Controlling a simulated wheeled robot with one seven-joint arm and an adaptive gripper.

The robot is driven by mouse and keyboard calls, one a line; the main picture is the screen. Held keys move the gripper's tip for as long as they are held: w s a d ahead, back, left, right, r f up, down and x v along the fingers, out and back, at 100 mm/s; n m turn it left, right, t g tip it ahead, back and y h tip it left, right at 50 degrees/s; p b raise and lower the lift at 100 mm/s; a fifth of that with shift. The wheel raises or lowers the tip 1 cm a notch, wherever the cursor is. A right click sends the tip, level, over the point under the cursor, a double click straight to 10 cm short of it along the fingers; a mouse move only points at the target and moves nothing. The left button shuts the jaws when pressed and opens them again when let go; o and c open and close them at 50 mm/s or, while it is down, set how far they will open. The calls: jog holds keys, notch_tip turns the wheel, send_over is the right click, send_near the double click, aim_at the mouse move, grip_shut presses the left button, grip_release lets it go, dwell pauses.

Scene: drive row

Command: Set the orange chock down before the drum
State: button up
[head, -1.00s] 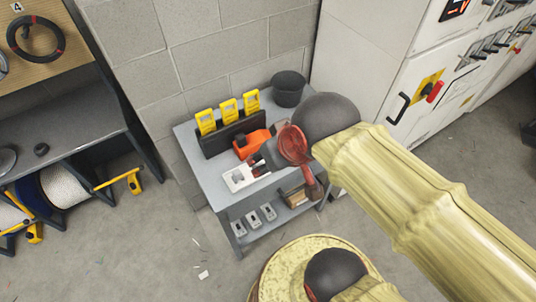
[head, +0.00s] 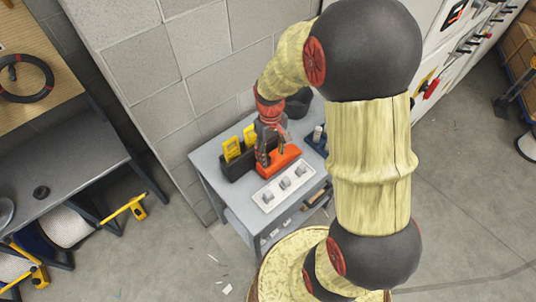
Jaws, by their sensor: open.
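The orange chock (head: 288,160) lies on top of a small grey table (head: 207,160) by the block wall. My gripper (head: 272,158) is open above and at the chock's left part, its dark fingers hiding some of it. Whether the fingers touch the chock or straddle it, I cannot tell. At the left, under the workbench, cable drums stand on the floor; one drum with white windings (head: 66,226) is partly cut off by the bench in this view.
A black bucket (head: 299,103) is at the back. Yellow pieces (head: 137,208) stick out by the drums. Floor between bench and table is mostly clear.

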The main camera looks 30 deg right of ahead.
aim_at(275, 161)
jog(key=w, duration=0.3)
jog(key=shift+w+a+r+n+t, duration=0.15)
jog(key=shift+r+n+t, duration=0.05)
jog(key=shift+n+t, duration=0.1)
jog(key=shift+w, duration=0.15)
jog(key=shift+s+r+n, duration=0.1)
jog(key=shift+s+n, duration=0.15)
jog(key=shift+n, duration=0.05)
jog(key=shift+s+d+f, duration=0.1)
jog(key=shift+d+f, duration=0.15)
jog(key=shift+w+a+f, duration=0.1)
jog(key=shift+w+f, duration=0.05)
jog(key=shift+f, duration=0.35)
jog(key=shift+w+a+f, duration=0.1)
jog(key=shift+w+f, duration=0.05)
jog(key=shift+f, duration=0.35)
jog(key=shift+a+f+b, duration=0.1)
jog(key=shift+f+b, duration=0.45)
jog(key=shift+f, duration=2.05)
jog(key=shift+c, duration=1.4)
grip_shut()
